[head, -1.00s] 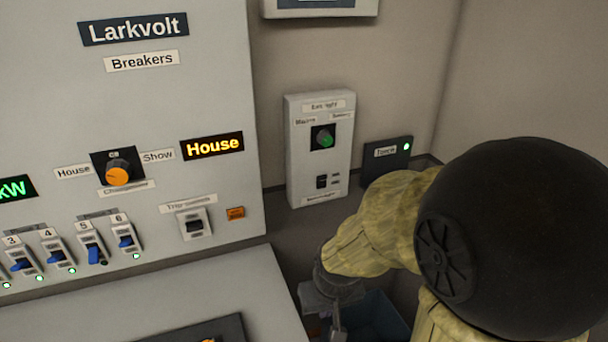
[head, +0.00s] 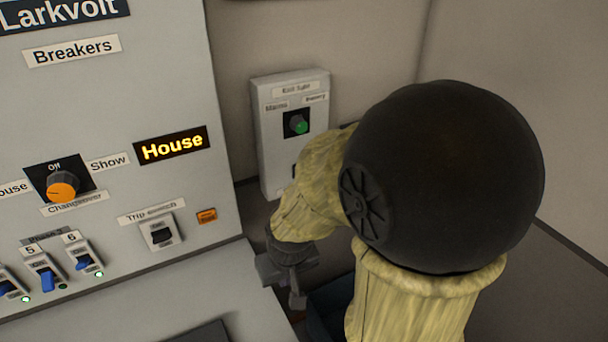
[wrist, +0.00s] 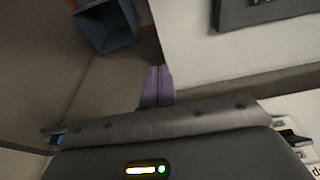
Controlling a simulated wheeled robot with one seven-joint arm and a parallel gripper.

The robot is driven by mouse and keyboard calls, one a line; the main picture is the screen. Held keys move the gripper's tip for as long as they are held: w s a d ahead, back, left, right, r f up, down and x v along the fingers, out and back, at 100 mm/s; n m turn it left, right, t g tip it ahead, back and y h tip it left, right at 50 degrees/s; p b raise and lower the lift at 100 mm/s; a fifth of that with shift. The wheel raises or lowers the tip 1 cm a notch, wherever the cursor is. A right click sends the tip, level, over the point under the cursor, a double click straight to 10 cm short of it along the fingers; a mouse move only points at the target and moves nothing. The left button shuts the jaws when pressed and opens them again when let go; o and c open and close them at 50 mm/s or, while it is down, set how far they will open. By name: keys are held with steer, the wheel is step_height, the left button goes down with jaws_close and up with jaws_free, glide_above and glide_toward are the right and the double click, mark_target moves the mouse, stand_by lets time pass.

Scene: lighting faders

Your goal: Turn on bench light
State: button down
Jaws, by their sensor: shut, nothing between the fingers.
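My gripper (head: 297,300) hangs low in the head view, right of the console desk's edge, with its fingers apart from any control. In the wrist view its purple fingers (wrist: 156,86) are together and empty, over the dark floor beside the white desk. No control labelled bench light can be read in these frames. On the Larkvolt breaker panel (head: 105,110), blue-levered breakers stand in a row. Breaker 5 (head: 47,280) has a dark lamp beside it; breaker 6 (head: 84,262) has a green lamp lit.
An orange changeover knob (head: 62,187) sits beside the lit House sign (head: 172,146). A trip switch (head: 161,236) is below. An exit light box (head: 272,150) with a green knob is on the back wall, partly behind my arm. A blue-grey bin (wrist: 108,28) stands on the floor.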

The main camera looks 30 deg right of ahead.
steer(key=w+d+f+t+b, duration=0.3)
steer(key=w+d+t+b, duration=0.3)
steer(key=w+d+t, duration=0.7)
steer(key=d+r+t, duration=0.1)
steer(key=d+r+t+b, duration=0.1)
steer(key=d, duration=0.1)
steer(key=d+r+t, duration=0.1)
steer(key=shift+d+t+y+b, duration=0.3)
steer(key=shift+d+b, duration=0.1)
steer(key=w+r+p, duration=0.1)
steer(key=w+p, duration=0.3)
steer(key=w, duration=1)
steer(key=shift+a+r+p, duration=0.25)
steer(key=shift+a+p, duration=0.05)
steer(key=shift+p, duration=0.1)
